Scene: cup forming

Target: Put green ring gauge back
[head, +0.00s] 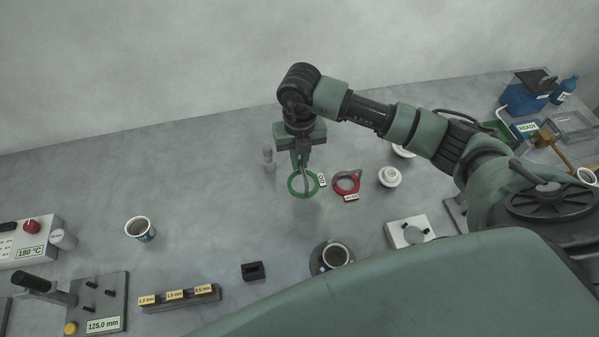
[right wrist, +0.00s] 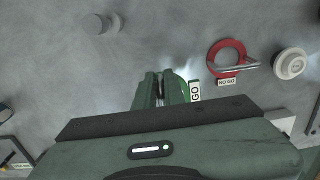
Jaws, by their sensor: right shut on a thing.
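The green ring gauge (head: 291,188) hangs at my right gripper (head: 303,170) in the head view, with its white GO tag (head: 322,179) to the right. My right gripper is shut on it. In the right wrist view the gripper fingers (right wrist: 160,92) hide most of the ring, and the GO tag (right wrist: 195,91) shows beside them. I cannot tell exactly how high the ring is above the table. The red ring gauge (head: 338,186) with a NO GO tag lies on the table just right of it; it also shows in the right wrist view (right wrist: 213,62). My left gripper is not in view.
A grey peg (head: 268,160) stands behind the green ring. A white round piece (head: 390,177) sits right of the red ring. A cup (head: 336,256) stands nearer, another cup (head: 140,228) at left. A labelled gauge block (head: 180,297) lies in front.

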